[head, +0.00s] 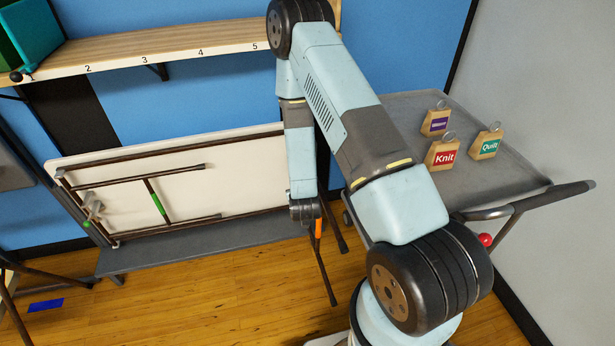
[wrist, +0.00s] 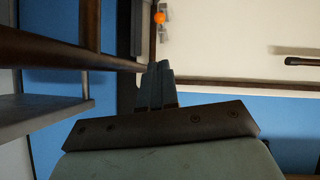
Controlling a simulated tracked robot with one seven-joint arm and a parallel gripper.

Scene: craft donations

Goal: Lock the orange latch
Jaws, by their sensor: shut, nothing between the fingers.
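The orange latch (head: 318,228) shows in the head view as a small upright orange piece beside the right end of a folded table. In the wrist view a round orange piece (wrist: 159,17), apparently the same latch, lies beyond my fingertips. My gripper (wrist: 160,68) is shut and empty, and its tips are close to a dark tube of the table frame. A gap shows between the tips and the orange piece. In the head view my arm's end is at the table's right end and the fingers are hard to make out. Whether the latch is locked I cannot tell.
The folded table (head: 240,165) stands on its side on a grey platform (head: 220,253) by the blue wall. Green pieces sit on its frame. A numbered shelf (head: 180,45) hangs above. A grey cart (head: 400,110) with tagged blocks stands at right. Wooden floor is open in front.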

